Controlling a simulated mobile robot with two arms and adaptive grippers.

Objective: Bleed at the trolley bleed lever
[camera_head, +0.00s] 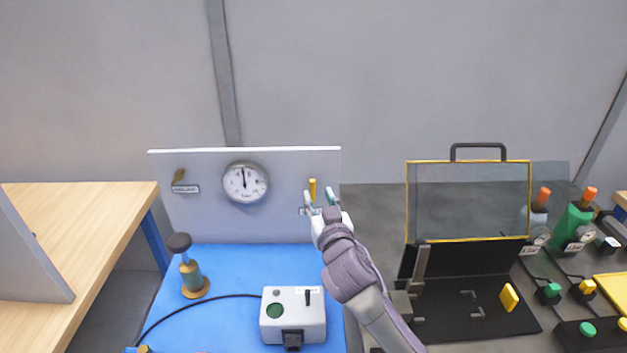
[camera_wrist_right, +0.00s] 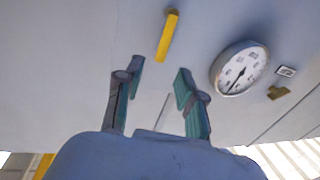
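A grey upright panel (camera_head: 285,225) stands at the back of a blue trolley top (camera_head: 230,262). A yellow lever (camera_head: 312,188) points upward near the panel's right end, with a small label partly hidden behind my gripper. The lever also shows in the right wrist view (camera_wrist_right: 167,36). My right gripper (camera_head: 320,197) is in front of the panel, just below the lever. In the wrist view its fingers (camera_wrist_right: 158,82) are spread, with nothing between them, and the lever lies beyond the tips. A round gauge (camera_head: 245,182) is on the panel. My left gripper is out of view.
A small brass lever (camera_head: 179,175) is at the panel's left. A dark-topped brass plunger (camera_head: 190,265) and a white box (camera_head: 293,322) with a black cable stand on the blue top. An open black case (camera_head: 470,325) and green equipment (camera_head: 570,228) are at right.

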